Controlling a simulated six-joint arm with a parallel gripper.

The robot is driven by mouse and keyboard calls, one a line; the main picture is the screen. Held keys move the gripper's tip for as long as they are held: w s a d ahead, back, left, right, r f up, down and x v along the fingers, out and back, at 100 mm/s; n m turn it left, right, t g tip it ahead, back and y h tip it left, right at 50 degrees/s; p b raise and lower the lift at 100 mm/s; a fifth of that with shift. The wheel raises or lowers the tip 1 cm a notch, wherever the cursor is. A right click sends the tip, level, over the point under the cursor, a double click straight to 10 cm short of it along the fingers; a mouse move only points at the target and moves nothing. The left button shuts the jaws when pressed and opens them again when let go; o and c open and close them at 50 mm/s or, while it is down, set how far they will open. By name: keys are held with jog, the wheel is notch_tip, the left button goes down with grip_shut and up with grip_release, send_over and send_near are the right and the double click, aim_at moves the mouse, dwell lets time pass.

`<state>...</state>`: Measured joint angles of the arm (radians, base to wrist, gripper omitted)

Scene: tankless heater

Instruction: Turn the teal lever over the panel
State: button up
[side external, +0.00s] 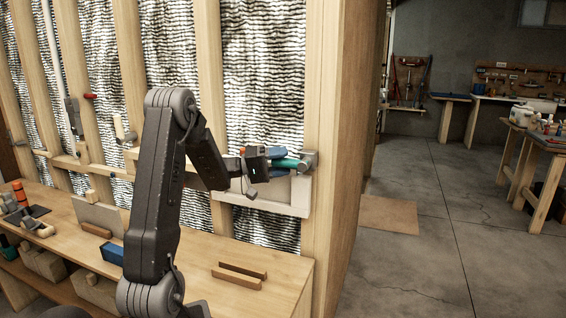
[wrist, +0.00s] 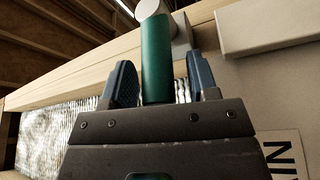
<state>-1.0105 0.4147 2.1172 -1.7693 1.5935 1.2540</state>
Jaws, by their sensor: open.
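The teal lever (wrist: 156,60) stands between the two blue fingers of my gripper (wrist: 160,85) in the wrist view. Gaps show on both sides of it, so the fingers are apart and not closed on it. My gripper (side external: 277,163) is around the lever there, left of the fitting. The pale panel (side external: 299,193) is just below the lever, partly hidden by my arm.
A wooden stud wall with silvery insulation stands behind. A red-handled valve (side external: 90,97) is farther left. The wooden bench (side external: 205,270) below holds wood blocks and a blue block (side external: 112,253). Concrete floor (side external: 430,230) is open at the right.

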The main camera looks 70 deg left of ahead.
notch_tip(320, 180, up, 7)
jog(key=s+a, duration=0.1)
jog(key=s, duration=0.1)
jog(key=shift+s+f, duration=0.1)
dwell(0.4)
